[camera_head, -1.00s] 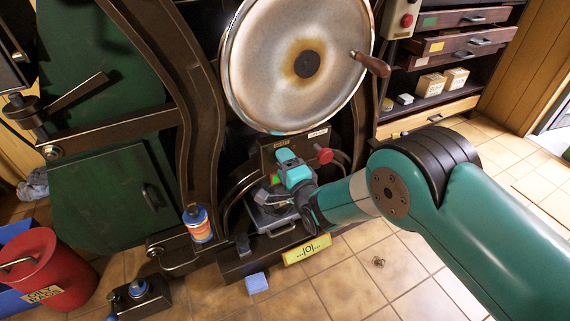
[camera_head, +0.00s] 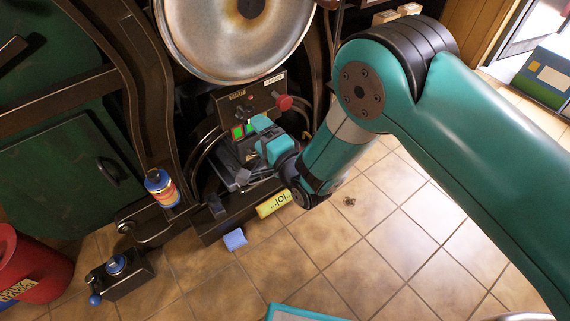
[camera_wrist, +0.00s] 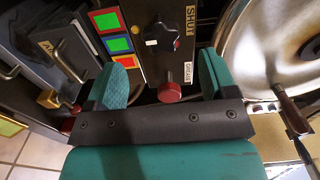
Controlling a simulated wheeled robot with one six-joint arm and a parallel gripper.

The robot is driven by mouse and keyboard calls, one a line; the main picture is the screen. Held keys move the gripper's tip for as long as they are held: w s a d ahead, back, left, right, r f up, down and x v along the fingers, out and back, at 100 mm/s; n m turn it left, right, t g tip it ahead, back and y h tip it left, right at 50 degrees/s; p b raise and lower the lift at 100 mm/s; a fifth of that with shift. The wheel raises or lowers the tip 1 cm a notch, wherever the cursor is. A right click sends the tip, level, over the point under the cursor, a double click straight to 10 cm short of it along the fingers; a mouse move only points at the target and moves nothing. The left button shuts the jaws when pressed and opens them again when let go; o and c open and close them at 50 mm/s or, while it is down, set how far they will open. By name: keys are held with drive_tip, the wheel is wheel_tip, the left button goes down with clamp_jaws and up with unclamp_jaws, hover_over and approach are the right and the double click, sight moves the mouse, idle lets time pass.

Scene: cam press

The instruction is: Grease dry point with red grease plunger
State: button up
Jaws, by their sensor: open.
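The red grease plunger (camera_wrist: 170,91) is a round red knob on the dark control panel, beside a small label that seems to read "GREASE". In the wrist view it lies between my gripper's two spread teal fingers (camera_wrist: 167,62), low near the palm. No contact with either finger is visible. In the head view the red plunger (camera_head: 284,102) sticks out at the panel's right side. My gripper (camera_head: 262,125) is in front of the panel, below and left of it, open and empty. I cannot make out the dry point.
A star-shaped dark knob (camera_wrist: 163,38) and green, blue and red squares (camera_wrist: 115,45) are close to my fingers. The big metal disc (camera_wrist: 250,50) is at the right. A blue and yellow can (camera_head: 161,188) and blue block (camera_head: 234,239) are at the press's foot. Tiled floor is open in front.

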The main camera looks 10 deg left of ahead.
drive_tip(key=p+v, duration=0.3)
drive_tip(key=v, duration=0.6)
drive_tip(key=shift+s, duration=0.1)
drive_tip(key=w+d+r+n+g+h, duration=0.2)
drive_tip(key=w+d+r+h, duration=0.15)
drive_tip(key=r, duration=0.35)
drive_tip(key=w+d+r+n+g+h, duration=0.2)
drive_tip(key=d+r, duration=0.2)
drive_tip(key=r, duration=0.4)
drive_tip(key=s+d+r+n+g+h, duration=0.2)
drive_tip(key=s+d+r+n+g, duration=0.3)
drive_tip(key=s+d, duration=0.5)
drive_tip(key=s+d+r+n+g+h, duration=0.2)
drive_tip(key=s+d+r+n, duration=0.45)
drive_tip(key=s, duration=0.45)
wheel_tip(320, 180, up, 39)
drive_tip(key=p, duration=3.8)
drive_tip(key=shift+d+m+g+p, duration=0.25)
drive_tip(key=shift+m+g+p, duration=0.05)
drive_tip(key=shift+m, duration=0.15)
